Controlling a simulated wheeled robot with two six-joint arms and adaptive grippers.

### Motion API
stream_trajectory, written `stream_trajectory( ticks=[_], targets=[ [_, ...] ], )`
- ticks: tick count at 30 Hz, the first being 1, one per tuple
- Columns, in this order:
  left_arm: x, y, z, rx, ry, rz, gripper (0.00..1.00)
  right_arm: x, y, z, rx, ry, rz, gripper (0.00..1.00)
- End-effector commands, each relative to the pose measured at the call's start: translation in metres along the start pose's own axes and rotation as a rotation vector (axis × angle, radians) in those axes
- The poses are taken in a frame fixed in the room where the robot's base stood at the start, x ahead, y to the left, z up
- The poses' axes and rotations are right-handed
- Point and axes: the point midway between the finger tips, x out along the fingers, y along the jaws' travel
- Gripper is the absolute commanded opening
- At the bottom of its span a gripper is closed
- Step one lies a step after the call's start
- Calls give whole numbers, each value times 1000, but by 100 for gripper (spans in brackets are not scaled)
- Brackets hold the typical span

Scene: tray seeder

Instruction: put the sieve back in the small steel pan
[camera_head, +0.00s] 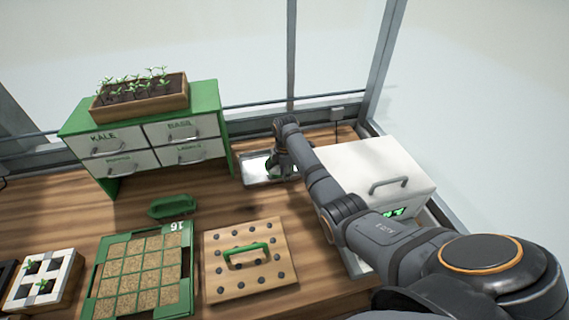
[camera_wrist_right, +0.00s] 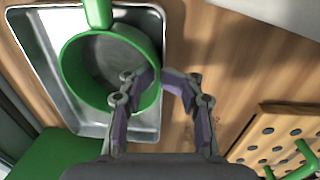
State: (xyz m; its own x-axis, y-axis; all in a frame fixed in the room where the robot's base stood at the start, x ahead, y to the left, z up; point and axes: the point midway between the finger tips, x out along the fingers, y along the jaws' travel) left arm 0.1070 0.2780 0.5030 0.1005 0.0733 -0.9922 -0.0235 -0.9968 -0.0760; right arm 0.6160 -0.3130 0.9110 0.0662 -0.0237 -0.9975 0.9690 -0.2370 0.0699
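The green sieve (camera_wrist_right: 72,72) shows in the right wrist view, round, with its handle pointing to the top of the picture. It is over or in the small steel pan (camera_wrist_right: 32,42); I cannot tell whether it touches the pan's floor. My right gripper (camera_wrist_right: 158,77) has one finger inside the sieve and one outside, tips close together on its wall. In the head view the right gripper (camera_head: 282,165) is over the steel pan (camera_head: 254,171), and mostly hides the sieve. My left gripper is not in view.
A white box with a handle (camera_head: 370,165) stands right of the pan, and the green drawer cabinet (camera_head: 120,160) stands left. In front are a wooden dibber board (camera_head: 220,290), a green seed tray (camera_head: 100,262) and a green brush (camera_head: 172,206). Bare wood lies between pan and board.

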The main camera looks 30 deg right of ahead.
Motion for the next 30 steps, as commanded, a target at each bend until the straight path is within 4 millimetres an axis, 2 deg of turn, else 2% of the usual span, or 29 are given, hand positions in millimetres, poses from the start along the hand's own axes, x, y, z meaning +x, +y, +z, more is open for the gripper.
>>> stream_trajectory(
  ticks=[6, 9, 13, 18, 30],
  targets=[
    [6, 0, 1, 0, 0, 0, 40, -57, 2, 0, -1, 2, 8, 28],
    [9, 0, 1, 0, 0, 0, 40, -79, 1, 0, 0, 2, 7, 28],
    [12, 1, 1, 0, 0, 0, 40, -99, 1, 0, 0, 1, 5, 28],
    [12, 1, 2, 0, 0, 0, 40, -110, 1, 0, 1, 1, 3, 28],
    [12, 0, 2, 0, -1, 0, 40, -110, 1, 0, 0, 1, 3, 28]
  ],
)
